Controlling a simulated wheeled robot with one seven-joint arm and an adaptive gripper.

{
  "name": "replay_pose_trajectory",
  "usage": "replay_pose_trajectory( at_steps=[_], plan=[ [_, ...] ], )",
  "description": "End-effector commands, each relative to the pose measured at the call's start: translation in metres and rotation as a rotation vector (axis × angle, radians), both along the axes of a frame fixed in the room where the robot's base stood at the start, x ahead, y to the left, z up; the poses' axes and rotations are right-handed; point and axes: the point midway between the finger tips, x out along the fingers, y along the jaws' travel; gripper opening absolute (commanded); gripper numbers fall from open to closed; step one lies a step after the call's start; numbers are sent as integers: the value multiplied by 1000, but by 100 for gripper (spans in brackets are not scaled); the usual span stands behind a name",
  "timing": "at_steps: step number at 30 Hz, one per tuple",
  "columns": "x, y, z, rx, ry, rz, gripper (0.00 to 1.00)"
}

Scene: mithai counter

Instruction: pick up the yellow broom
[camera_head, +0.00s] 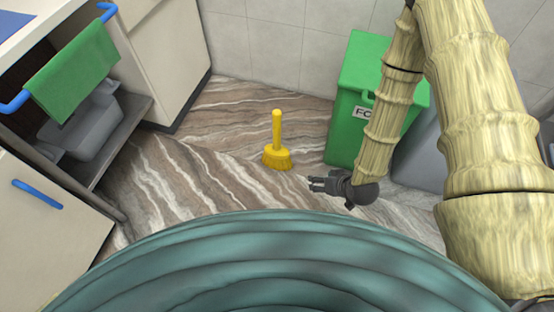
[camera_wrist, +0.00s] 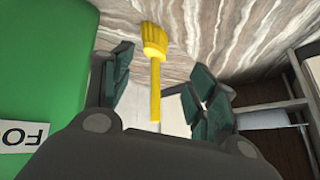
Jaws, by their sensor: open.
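The yellow broom (camera_head: 277,133) stands upright on the marbled floor, short handle up and brush down. In the wrist view the broom (camera_wrist: 155,95) shows between my two fingers, brush toward the top of the picture. My gripper (camera_head: 314,184) is open and empty. In the head view it is to the right of the broom and nearer to me, with its fingers pointing left; a gap shows between them and the brush. In the wrist view my gripper (camera_wrist: 158,76) has dark fingers spread to both sides of the handle, with no contact visible.
A green bin (camera_head: 345,135) with a partly hidden label stands behind my arm, right of the broom. A cabinet with a shelf holding a grey tub (camera_head: 85,125) and a green towel (camera_head: 75,70) on a blue rail is at left. Floor around the broom is clear.

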Motion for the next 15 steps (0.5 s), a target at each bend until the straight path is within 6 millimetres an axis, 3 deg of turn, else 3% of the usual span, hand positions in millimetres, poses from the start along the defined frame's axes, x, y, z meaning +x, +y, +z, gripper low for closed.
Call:
replay_pose_trajectory(
  at_steps=[1,3,15],
  plan=[
    [15,5,-20,16,-42,15,59],
    [33,11,-29,38,-97,38,59],
    [125,44,-65,160,-416,164,59]
  ],
)
